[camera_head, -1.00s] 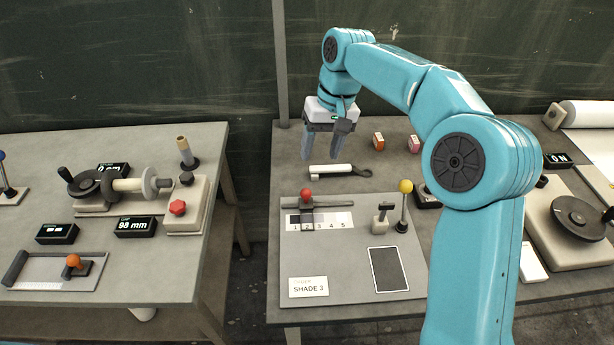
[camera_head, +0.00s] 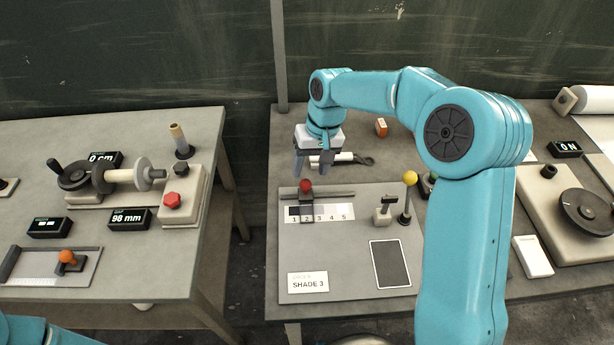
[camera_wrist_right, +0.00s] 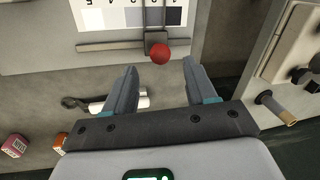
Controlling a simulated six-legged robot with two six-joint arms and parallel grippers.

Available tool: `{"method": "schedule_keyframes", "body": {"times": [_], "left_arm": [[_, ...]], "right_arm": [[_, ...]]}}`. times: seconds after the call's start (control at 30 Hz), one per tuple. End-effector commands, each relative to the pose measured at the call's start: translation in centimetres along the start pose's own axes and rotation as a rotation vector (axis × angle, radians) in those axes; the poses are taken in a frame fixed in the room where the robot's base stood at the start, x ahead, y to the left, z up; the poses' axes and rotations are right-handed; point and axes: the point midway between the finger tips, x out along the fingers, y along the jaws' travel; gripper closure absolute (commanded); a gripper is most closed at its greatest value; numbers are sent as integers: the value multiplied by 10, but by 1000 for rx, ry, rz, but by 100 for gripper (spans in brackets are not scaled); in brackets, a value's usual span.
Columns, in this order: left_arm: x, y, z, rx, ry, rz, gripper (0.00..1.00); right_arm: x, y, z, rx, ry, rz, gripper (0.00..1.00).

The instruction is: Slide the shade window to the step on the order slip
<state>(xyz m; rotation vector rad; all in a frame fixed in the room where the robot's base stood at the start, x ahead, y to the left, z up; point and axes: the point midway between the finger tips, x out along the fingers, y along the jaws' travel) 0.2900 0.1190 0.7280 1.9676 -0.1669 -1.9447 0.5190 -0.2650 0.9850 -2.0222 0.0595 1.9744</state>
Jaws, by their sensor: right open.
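The shade window (camera_head: 306,209) is a dark slider frame with a red knob (camera_head: 305,186), on a rail above a strip of shades numbered 1 to 5 (camera_head: 338,212). In the head view the frame stands around step 2. The order slip (camera_head: 307,284) reads SHADE 3. My right gripper (camera_head: 312,167) is open and empty, just behind the red knob. In the right wrist view the knob (camera_wrist_right: 160,54) lies just beyond the open fingertips (camera_wrist_right: 160,72), not between them. A bit of my left arm shows at the lower left; its gripper is out of view.
A yellow-knobbed lever (camera_head: 409,180), a small grey handle (camera_head: 383,210) and a dark panel (camera_head: 390,264) share the grey board (camera_head: 345,281). A white-handled tool (camera_head: 337,157) lies behind the board. A second table (camera_head: 150,265) stands left, across a gap.

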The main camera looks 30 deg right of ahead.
Motion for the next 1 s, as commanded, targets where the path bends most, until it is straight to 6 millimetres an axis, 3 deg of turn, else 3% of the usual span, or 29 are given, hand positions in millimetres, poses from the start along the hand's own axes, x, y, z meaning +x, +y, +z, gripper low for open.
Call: {"method": "schedule_keyframes", "body": {"times": [0.1,0.23,0.63,0.8,1.0], "left_arm": [[-2,1,0,0,0,0,100],[-4,1,0,0,0,0,100],[-4,1,0,0,0,0,100],[-4,1,0,0,0,0,100],[-2,1,0,0,0,0,100]], "right_arm": [[23,0,0,1,-4,1,44],[39,0,-2,1,-1,1,44],[48,1,-4,1,1,0,44],[48,1,-4,1,1,0,99],[47,5,-3,2,2,0,100]]}}
